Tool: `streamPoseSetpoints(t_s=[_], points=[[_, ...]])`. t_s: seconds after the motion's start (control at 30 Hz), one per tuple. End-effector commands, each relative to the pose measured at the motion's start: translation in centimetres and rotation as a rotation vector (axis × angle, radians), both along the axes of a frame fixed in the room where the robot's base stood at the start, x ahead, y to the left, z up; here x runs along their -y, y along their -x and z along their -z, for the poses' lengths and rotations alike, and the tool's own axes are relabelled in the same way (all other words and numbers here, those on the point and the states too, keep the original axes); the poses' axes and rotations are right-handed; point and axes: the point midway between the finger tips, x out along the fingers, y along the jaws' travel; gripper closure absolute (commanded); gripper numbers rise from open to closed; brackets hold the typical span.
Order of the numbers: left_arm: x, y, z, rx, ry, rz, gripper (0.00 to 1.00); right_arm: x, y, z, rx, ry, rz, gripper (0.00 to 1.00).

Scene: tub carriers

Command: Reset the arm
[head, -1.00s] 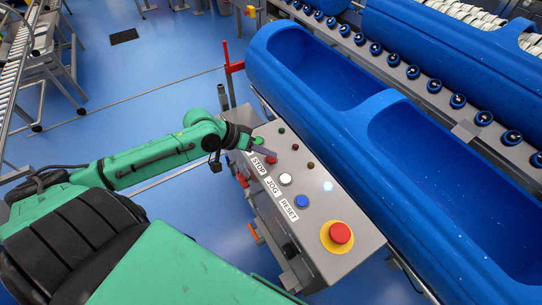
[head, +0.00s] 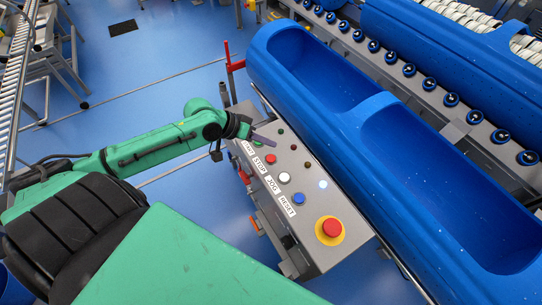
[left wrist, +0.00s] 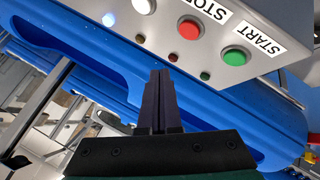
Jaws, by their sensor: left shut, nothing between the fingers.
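My left arm comes in from the left in the head view. Its gripper (head: 265,140) is shut and empty, above the far end of a grey control panel (head: 318,245). The panel carries a green button (head: 257,143) close by the gripper, a red button (head: 270,158), a white button (head: 284,178), a blue button (head: 298,199) and a large red emergency button (head: 331,227) on yellow. In the left wrist view the shut fingers (left wrist: 158,75) point toward the panel edge, apart from the green START button (left wrist: 236,55) and red STOP button (left wrist: 190,28). My right gripper is out of view.
Long blue tubs (head: 440,220) stand right beside the panel, with a roller conveyor (head: 420,80) beyond them. A red post (head: 232,66) rises behind the panel. A metal rack (head: 50,70) stands at far left. Blue floor (head: 160,65) is open between.

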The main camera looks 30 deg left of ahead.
Motion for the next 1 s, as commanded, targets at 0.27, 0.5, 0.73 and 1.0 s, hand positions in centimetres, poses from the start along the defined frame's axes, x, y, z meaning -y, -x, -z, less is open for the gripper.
streamPoseSetpoints(t_s=[0.27,0.5,0.73,1.0], points=[[0.0,0.0,0.0,0.000,0.000,0.000,1.00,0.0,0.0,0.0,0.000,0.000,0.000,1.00],[0.1,0.1,0.1,0.000,-0.003,0.004,1.00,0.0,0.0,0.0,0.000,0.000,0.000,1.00],[2.8,4.4,3.8,0.002,-0.183,0.111,1.00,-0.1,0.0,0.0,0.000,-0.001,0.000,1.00],[1.9,9.3,4.9,-0.062,-0.459,0.093,1.00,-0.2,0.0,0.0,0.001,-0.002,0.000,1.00]])
